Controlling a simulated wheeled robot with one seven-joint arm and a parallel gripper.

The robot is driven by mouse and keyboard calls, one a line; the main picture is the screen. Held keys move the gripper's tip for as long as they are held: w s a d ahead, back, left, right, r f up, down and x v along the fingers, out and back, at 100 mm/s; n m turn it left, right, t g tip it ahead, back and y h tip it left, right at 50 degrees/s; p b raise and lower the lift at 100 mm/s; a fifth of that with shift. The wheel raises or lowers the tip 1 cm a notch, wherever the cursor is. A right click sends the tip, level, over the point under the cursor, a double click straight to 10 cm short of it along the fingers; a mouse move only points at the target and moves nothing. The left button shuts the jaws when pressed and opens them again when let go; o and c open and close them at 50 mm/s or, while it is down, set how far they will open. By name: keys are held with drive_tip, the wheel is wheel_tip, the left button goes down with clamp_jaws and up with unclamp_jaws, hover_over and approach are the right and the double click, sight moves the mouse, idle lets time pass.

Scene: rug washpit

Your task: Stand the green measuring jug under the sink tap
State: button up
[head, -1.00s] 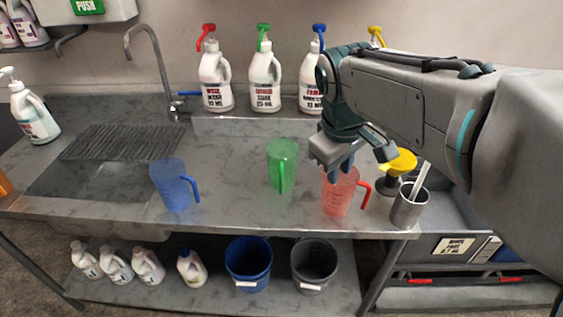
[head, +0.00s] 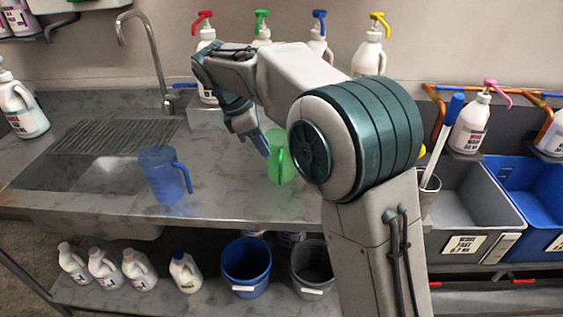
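The green measuring jug (head: 284,168) stands upright on the steel counter, partly hidden on its right by my arm. My gripper (head: 262,146) is just left of the jug's upper part, pointing down and to the right. I cannot tell whether it touches the jug or how far apart its fingers are. The sink tap (head: 154,48) is a tall curved steel spout at the back left. The sink basin (head: 84,174) lies in the left part of the counter, in front of a ribbed drainer.
A blue measuring jug (head: 165,176) stands between the basin and the green jug. Several pump bottles line the back wall, including one with a yellow pump (head: 368,47). A blue tub (head: 537,190) is at right. My arm hides the counter's right part.

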sight(279, 169)
drive_tip(key=x, duration=1)
drive_tip(key=shift+d+r, duration=0.1)
drive_tip(key=shift+d, duration=0.05)
clamp_jaws()
